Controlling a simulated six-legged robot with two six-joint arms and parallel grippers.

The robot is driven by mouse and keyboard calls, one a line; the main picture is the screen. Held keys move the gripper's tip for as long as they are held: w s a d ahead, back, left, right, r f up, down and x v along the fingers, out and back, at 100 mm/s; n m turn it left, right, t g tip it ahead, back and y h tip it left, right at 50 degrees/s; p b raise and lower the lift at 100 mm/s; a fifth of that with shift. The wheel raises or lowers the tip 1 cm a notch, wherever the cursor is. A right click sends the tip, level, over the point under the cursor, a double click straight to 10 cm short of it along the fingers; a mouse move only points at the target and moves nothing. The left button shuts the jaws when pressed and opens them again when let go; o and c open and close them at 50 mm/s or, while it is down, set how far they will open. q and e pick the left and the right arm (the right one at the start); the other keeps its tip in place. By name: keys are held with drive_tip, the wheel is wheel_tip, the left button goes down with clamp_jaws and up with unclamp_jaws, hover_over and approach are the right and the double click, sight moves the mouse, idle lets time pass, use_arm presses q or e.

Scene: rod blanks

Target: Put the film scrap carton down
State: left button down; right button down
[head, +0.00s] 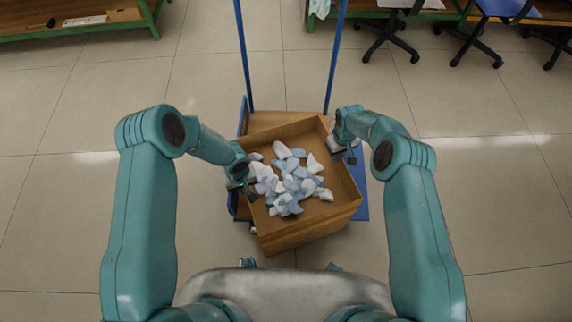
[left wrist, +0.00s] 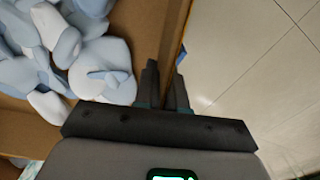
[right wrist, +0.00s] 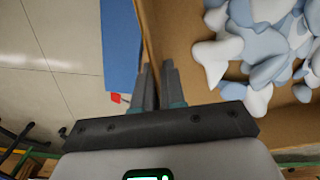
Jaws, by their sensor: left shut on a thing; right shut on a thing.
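The film scrap carton (head: 311,232) is an open brown box holding several pale blue and white film scraps (head: 290,180). It is held turned at an angle over a blue-framed cart in the head view. My left gripper (head: 247,190) is shut on its left wall; that wall runs between the fingers (left wrist: 166,90) in the left wrist view. My right gripper (head: 346,152) is shut on the opposite wall, which passes between the fingers (right wrist: 156,88) in the right wrist view. Whether the carton's underside touches the cart is hidden.
The cart has a blue deck (head: 361,200), a wooden board (head: 268,119) at its far side and tall blue posts (head: 243,55). Office chairs (head: 389,38) and green-framed benches (head: 150,18) stand at the back. The tiled floor (head: 70,110) on both sides is clear.

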sight(335, 165)
use_arm(q)
drive_tip(key=shift+f, duration=0.1)
